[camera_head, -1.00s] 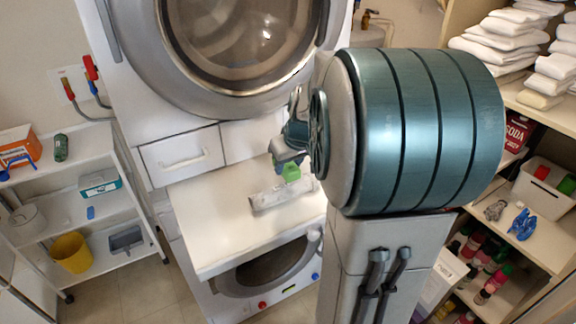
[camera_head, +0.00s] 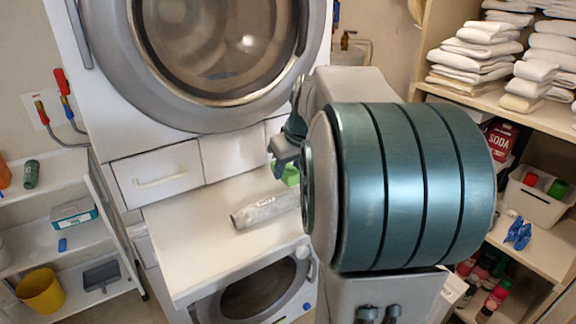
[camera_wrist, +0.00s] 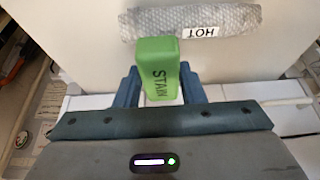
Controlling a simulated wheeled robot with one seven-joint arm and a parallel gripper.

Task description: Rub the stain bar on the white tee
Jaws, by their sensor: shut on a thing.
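My gripper (camera_wrist: 160,95) is shut on the green stain bar (camera_wrist: 157,68), whose side reads "STAIN" in the wrist view. The bar stands out beyond the blue fingers. In the head view my gripper (camera_head: 284,158) is partly hidden by my arm, and the stain bar (camera_head: 288,176) shows as a small green patch above the white worktop (camera_head: 190,245). I cannot make out a white tee on the worktop. Folded white cloths (camera_head: 475,48) lie stacked on the shelf at the upper right; I cannot tell whether a tee is among them.
A dryer (camera_head: 215,45) stands above and a washer (camera_head: 255,298) below. A white shelf cart (camera_head: 50,235) is at left, shelving (camera_head: 535,245) at right.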

